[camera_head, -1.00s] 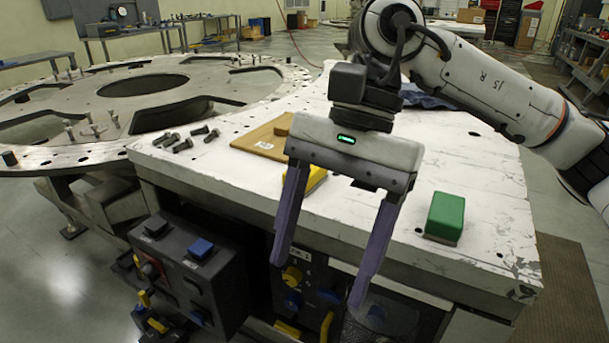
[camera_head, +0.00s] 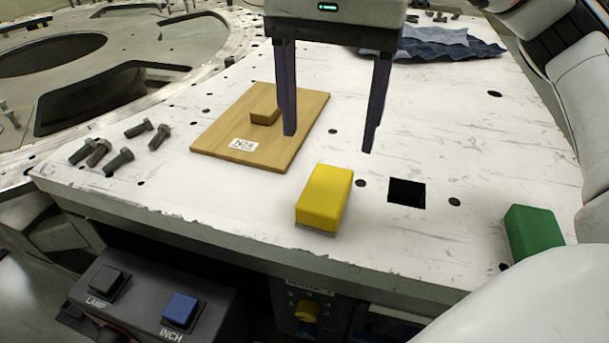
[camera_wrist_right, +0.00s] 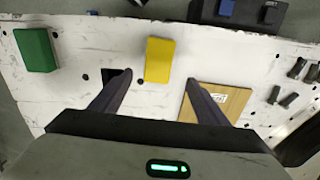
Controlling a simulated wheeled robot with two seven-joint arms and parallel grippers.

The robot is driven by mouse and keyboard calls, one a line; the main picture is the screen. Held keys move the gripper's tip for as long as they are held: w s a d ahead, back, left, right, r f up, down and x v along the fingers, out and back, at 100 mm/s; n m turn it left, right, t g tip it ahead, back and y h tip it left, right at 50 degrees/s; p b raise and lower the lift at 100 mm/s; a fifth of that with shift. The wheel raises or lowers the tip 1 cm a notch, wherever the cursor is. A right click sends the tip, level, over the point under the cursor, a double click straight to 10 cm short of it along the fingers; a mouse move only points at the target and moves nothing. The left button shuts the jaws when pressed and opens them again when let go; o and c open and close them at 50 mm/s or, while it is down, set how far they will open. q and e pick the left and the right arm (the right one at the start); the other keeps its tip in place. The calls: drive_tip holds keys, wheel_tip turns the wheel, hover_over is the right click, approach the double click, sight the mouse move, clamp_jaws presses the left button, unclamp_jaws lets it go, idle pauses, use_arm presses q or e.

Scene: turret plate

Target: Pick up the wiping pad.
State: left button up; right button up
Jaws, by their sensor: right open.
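A yellow block-shaped pad (camera_head: 324,197) with a thin grey underside lies on the white tabletop near its front edge. It also shows in the right wrist view (camera_wrist_right: 159,60), ahead of and between the finger lines. A similar green pad (camera_head: 533,231) lies at the right, partly hidden by my arm. It is at the left in the right wrist view (camera_wrist_right: 36,50). The frames do not show which one is the wiping pad. My right gripper (camera_head: 329,142) is open and empty, its fingers pointing down behind the yellow pad, apart from it. My left gripper is not in view.
A wooden board (camera_head: 217,140) labelled N24 carries a small wooden block (camera_head: 265,117). Several bolts (camera_head: 120,160) lie at the left. A square dark opening (camera_head: 406,192) is right of the yellow pad. Blue cloth (camera_head: 440,45) lies at the back. A control box (camera_head: 150,300) stands below the front edge.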

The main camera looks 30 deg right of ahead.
sight(326, 187)
drive_tip(key=f, duration=0.1)
drive_tip(key=s+f, duration=0.1)
drive_tip(key=f, duration=0.1)
drive_tip(key=shift+b, duration=0.35)
drive_tip(key=shift+f, duration=0.9)
wheel_tip(326, 187, down, 4)
drive_tip(key=shift+w+r, duration=0.15)
drive_tip(key=shift+r, duration=0.1)
drive_tip(key=shift+a+f, duration=0.1)
drive_tip(key=shift+f, duration=0.2)
drive_tip(key=c, duration=1.2)
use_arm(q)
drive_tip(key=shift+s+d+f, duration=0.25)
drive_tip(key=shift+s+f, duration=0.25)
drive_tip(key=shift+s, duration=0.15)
use_arm(e)
drive_tip(key=shift+c, duration=0.4)
